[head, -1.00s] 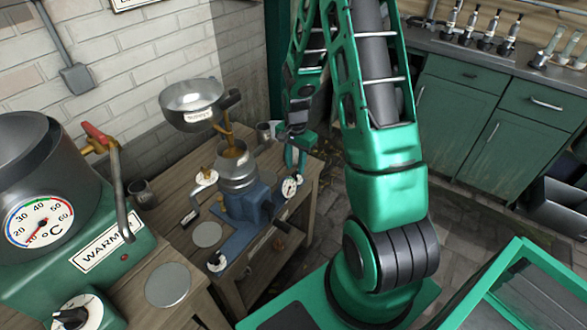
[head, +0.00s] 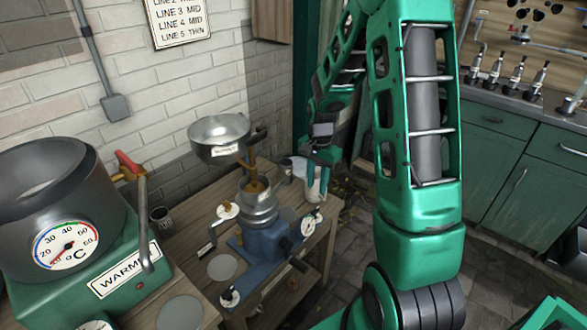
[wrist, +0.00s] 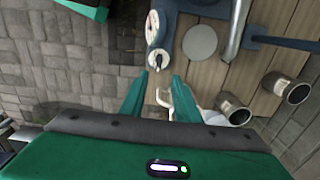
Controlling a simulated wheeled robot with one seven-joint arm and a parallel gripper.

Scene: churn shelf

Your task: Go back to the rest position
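My gripper (head: 317,190) is at the right side of the small wooden table in the head view, with its fingers pointing down. In the wrist view its two green fingers (wrist: 161,78) are spread with a gap between them, so it is open. A white handle-like piece (wrist: 164,97) shows in that gap, with clear space on both sides. It seems to belong to a white vessel (wrist: 214,117), partly hidden behind my gripper.
The table holds a blue-based separator (head: 262,245) with a steel bowl (head: 219,130) on top. A green warmer (head: 120,275) is at the left. Green cabinets (head: 490,165) are at the right, with open floor between.

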